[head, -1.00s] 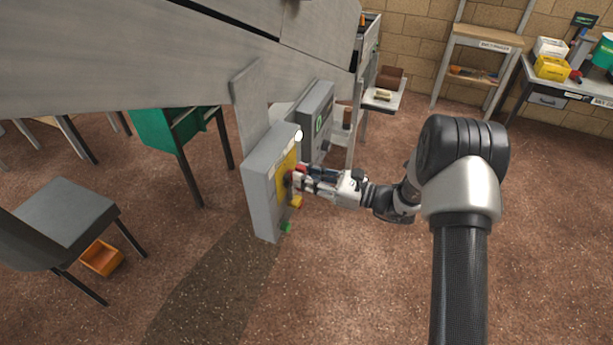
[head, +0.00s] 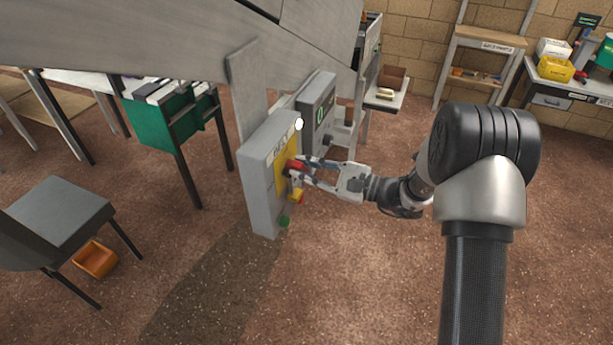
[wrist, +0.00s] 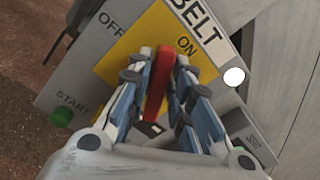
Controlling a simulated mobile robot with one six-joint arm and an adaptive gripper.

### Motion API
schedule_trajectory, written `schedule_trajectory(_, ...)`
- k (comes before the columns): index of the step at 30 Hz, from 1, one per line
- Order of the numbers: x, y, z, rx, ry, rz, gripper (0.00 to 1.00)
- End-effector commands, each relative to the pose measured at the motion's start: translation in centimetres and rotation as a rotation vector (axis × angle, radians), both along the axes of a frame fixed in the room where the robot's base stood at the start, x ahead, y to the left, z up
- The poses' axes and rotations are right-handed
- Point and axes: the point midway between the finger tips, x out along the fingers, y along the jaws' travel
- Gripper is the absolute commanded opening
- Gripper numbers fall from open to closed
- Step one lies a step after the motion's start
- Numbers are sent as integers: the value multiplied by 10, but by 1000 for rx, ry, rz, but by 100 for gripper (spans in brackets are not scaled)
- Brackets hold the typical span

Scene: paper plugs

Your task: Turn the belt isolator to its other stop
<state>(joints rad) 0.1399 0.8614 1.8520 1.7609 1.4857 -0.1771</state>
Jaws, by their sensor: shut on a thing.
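The belt isolator is a red handle (wrist: 160,82) on a yellow plate (wrist: 130,42) of a grey box (head: 258,185) labelled BELT. It also shows in the head view (head: 294,165). In the wrist view its far end points between the OFF and ON labels, closer to ON. My gripper (wrist: 163,66) is shut on the handle, one finger on each side. In the head view my gripper (head: 302,170) reaches the box front from the right. The fingers and gripper body hide the handle's lower end and part of the plate.
A green START button (wrist: 62,117) and a white lamp (wrist: 234,77) sit on the same box. A second grey box with a display (head: 318,112) stands just behind. A big grey machine panel (head: 170,45) overhangs.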

Motion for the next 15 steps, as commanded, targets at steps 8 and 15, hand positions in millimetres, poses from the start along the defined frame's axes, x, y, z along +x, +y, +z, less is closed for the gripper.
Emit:
schedule_trajectory(8, -3, 1, -9, -92, -247, 0, 0)
schedule_trajectory(15, -4, 1, -10, -169, -461, -1, 0)
